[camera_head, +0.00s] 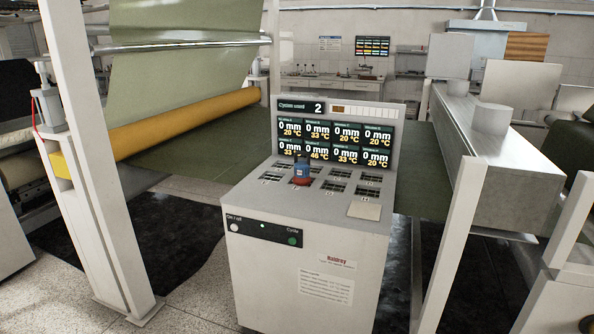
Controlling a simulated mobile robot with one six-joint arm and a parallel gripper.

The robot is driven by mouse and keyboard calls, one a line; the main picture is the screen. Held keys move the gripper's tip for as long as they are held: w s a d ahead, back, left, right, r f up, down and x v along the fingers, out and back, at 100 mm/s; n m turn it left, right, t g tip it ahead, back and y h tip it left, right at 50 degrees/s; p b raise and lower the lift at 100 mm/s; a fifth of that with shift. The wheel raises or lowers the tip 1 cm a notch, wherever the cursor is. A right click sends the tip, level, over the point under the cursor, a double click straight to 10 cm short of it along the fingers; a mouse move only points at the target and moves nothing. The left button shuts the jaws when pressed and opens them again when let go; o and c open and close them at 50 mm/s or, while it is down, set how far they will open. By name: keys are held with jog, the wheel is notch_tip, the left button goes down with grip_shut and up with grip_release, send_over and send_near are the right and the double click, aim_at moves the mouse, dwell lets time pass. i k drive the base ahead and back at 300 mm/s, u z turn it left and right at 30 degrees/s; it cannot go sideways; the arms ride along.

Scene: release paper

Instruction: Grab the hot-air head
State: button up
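A small blue and red object (301,173) stands upright on the sloped top of the white console, among dark slotted openings. It is the only loose tool-like thing I can make out, and it may be the hot-air head; it is too small to be sure. Its lower red end is at one of the slots, and I cannot tell whether it sits in it or on it. My gripper is not in view.
The white console (306,271) has a lit display (334,139) behind its slotted top. A white post (96,160) stands left and another (452,245) right. Green sheet (180,75) and a yellow roll (185,121) are behind. Speckled floor shows at lower left.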

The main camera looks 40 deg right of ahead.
aim_at(302, 177)
jog(key=z, duration=0.05)
jog(key=i, duration=1.2)
jog(key=u, duration=0.25)
